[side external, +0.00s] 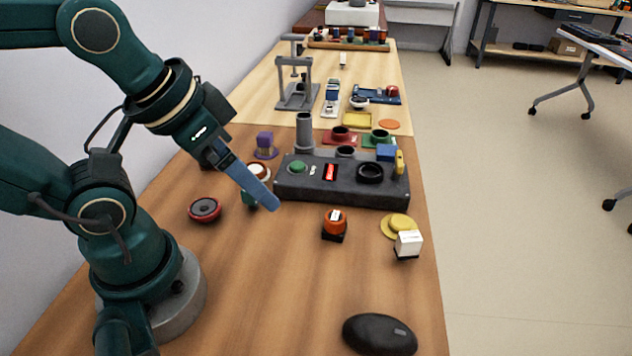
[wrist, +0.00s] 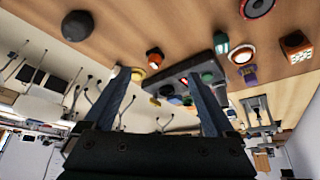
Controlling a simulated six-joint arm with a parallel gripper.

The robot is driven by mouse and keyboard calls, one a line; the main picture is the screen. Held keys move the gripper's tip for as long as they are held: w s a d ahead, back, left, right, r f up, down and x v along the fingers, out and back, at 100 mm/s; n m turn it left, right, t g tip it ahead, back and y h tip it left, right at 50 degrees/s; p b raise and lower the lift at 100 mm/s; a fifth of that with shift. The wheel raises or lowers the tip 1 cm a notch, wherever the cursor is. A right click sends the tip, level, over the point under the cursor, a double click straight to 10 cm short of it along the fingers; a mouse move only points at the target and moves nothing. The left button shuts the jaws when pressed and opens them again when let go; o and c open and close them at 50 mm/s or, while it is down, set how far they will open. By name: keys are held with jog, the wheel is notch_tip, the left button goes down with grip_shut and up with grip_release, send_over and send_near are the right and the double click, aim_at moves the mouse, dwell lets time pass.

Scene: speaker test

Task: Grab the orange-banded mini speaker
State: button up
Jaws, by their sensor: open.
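The orange-banded mini speaker (side external: 335,222) stands upright on the wooden table in front of the dark test box, with an orange upper part, a black base and a small white label on top. It also shows in the wrist view (wrist: 155,58), beyond and between my fingers. My gripper (side external: 272,203) hangs in the air to the left of it in the side view, apart from it. In the wrist view my gripper's two blue fingers (wrist: 157,77) are spread wide with nothing held between them. In the side view the fingers overlap and look like one.
The dark test box (side external: 300,191) stands behind the speaker. A yellow round piece (side external: 398,224) and a white cube (side external: 408,243) lie to its right. A green piece (side external: 247,198) and a red speaker (side external: 205,209) are left. A black rounded object (side external: 380,335) lies in front; the table between is bare.

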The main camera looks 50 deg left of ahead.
jog(key=w+a+r+n+g+y, duration=0.25)
jog(key=w+a+n, duration=0.9)
jog(key=n, duration=0.65)
jog(key=s+a+f+n+g, duration=0.1)
jog(key=s+a+f+n, duration=0.1)
jog(key=a, duration=0.4)
jog(key=s+a+f+n+g+h, duration=0.1)
jog(key=s+a+f+n, duration=0.2)
jog(key=a+f+n, duration=0.2)
jog(key=s+a+f+n+g+h, duration=0.1)
jog(key=s+a+f+n, duration=0.1)
jog(key=a+f, duration=0.4)
jog(key=shift+s+a+n+h, duration=0.15)
jog(key=shift+a+n, duration=0.2)
jog(key=shift+a, duration=0.4)
jog(key=shift+s+a+n+h, duration=0.1)
jog(key=shift+a+n, duration=0.25)
jog(key=shift+a, duration=0.35)
jog(key=shift+s+f, duration=0.1)
jog(key=shift+f, duration=2.35)
